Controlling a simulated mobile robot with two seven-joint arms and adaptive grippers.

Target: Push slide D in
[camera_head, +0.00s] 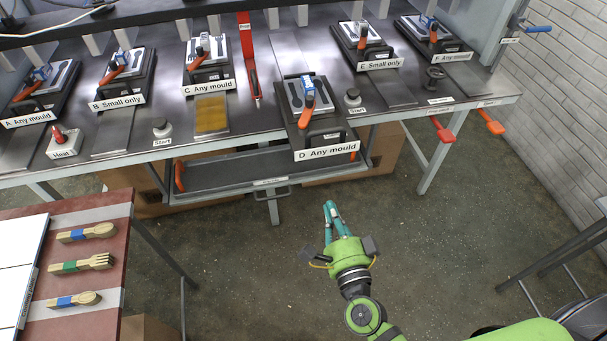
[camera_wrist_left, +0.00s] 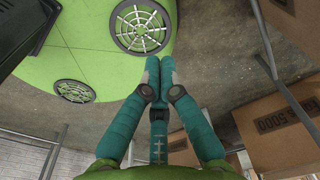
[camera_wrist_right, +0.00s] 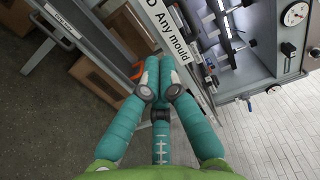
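Slide D (camera_head: 291,134) is a dark plate with a white "D Any mould" label on its front edge. It stands out past the bench's front edge, and carries a mould press with an orange lever (camera_head: 307,108). Its label also shows in the right wrist view (camera_wrist_right: 172,30), just beyond the fingertips. My right gripper (camera_head: 331,206) is shut and empty, in front of and below slide D, apart from it in the head view. My left gripper (camera_wrist_left: 160,66) is shut and empty in its wrist view, and is outside the head view.
Slides A, B, C, E and F sit farther back on the dark bench (camera_head: 130,137). A lower tray (camera_head: 225,172) with a handle is under the front edge. A side table (camera_head: 110,265) with wooden cutlery stands at left. The floor in front is clear.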

